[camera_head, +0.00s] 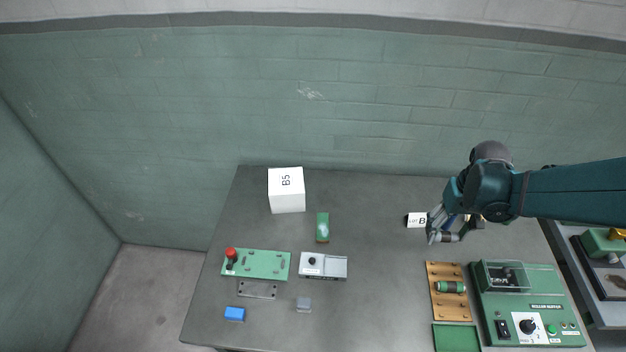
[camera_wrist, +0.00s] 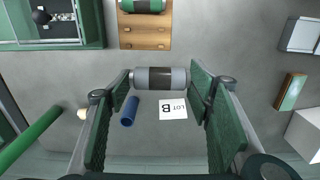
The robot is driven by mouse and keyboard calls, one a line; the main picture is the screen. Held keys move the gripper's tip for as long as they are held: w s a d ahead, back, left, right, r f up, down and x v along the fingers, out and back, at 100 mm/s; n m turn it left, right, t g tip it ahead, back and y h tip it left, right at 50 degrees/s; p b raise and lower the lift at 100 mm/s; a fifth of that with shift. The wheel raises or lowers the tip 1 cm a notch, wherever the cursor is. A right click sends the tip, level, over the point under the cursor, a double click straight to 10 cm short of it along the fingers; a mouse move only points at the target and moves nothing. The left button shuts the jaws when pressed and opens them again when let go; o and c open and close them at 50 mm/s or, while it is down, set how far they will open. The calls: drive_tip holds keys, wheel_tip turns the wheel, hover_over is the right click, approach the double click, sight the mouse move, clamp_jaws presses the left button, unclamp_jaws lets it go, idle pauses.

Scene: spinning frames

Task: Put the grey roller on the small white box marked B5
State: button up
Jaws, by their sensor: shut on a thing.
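The grey roller (camera_head: 447,237) has a dark middle band. It lies crosswise between the two green finger pads of my gripper (camera_wrist: 158,82) and also shows in the wrist view (camera_wrist: 178,78). My gripper (camera_head: 446,228) is shut on it over the right half of the table. In the head view the fingers cover part of the roller. The white box marked B5 (camera_head: 287,198) stands at the back left of the table, well left of my gripper, with its top bare. A white box, cut off by the frame, shows at the right edge of the wrist view (camera_wrist: 306,136).
A LOT B card (camera_head: 416,220) and a blue cylinder (camera_wrist: 129,111) lie near my gripper. A green block (camera_head: 322,227) stands between it and the box. A wooden rack (camera_head: 436,272) with a green-ended roller and a green machine (camera_head: 545,283) stand at the front right.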

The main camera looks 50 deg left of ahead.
drive_tip(key=s+a+r, duration=0.1)
drive_tip(key=a+r, duration=0.2)
drive_tip(key=a, duration=1.3)
wheel_tip(320, 180, up, 7)
drive_tip(key=p, duration=0.1)
hover_over(286, 180)
drive_tip(key=shift+f, duration=0.1)
drive_tip(key=shift+f, duration=0.15)
drive_tip(key=shift+f, duration=3)
drive_tip(key=shift+f+p, duration=0.45)
drive_tip(key=shift+f, duration=1.45)
drive_tip(key=shift+f, duration=0.1)
